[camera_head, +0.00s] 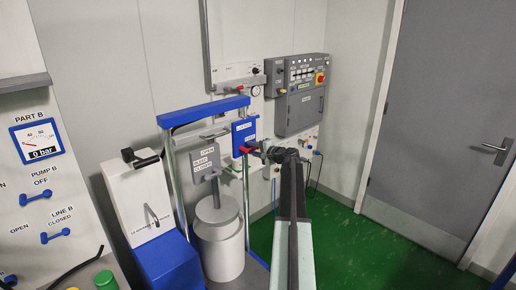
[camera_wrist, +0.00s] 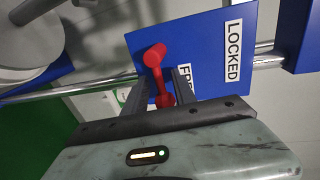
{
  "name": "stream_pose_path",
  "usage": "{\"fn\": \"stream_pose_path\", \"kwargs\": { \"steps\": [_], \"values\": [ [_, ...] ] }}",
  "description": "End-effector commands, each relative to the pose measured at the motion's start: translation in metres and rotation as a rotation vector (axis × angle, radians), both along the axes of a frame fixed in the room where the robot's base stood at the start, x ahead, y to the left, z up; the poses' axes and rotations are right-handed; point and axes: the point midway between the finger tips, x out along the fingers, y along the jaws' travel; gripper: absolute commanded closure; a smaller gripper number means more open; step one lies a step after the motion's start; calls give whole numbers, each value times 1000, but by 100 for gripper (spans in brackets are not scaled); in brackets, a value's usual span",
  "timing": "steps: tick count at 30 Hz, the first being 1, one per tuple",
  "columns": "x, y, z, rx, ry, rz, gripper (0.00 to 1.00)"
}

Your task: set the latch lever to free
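A blue plate (camera_wrist: 215,58) carries the white labels LOCKED (camera_wrist: 233,50) and FREE (camera_wrist: 186,78) in the wrist view. FREE is partly hidden by a finger. The red latch lever (camera_wrist: 155,56) is at the plate, on the side of FREE away from LOCKED; I cannot tell its exact setting. My gripper (camera_wrist: 166,80) has its dark fingers on either side of the lever, with a gap showing between them. In the head view the plate (camera_head: 243,133) hangs on the blue-topped frame, and my gripper (camera_head: 267,152) reaches it from the right.
A metal rail (camera_wrist: 100,86) passes by the plate. A grey plate marked OPEN and CLOSED (camera_head: 204,162) is to the left, above a pale drum (camera_head: 219,240). A grey control box (camera_head: 299,93) is on the wall behind. Green floor (camera_head: 335,235) is free at right, before a grey door (camera_head: 440,120).

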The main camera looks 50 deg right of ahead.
Motion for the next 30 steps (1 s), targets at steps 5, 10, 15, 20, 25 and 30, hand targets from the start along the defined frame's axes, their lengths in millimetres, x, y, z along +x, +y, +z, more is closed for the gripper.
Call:
{"fn": "stream_pose_path", "kwargs": {
  "steps": [5, 10, 15, 20, 25, 30],
  "values": [
    [-11, 1, 3, 0, 0, -1, 68],
    [-40, 4, 9, -1, 0, -3, 68],
    [-72, 6, 15, 0, 0, -3, 68],
    [-79, 7, 16, 0, 0, 0, 68],
    [-79, 6, 15, 0, 0, 0, 68],
    [-79, 6, 15, 0, 0, 0, 68]
  ]
}}
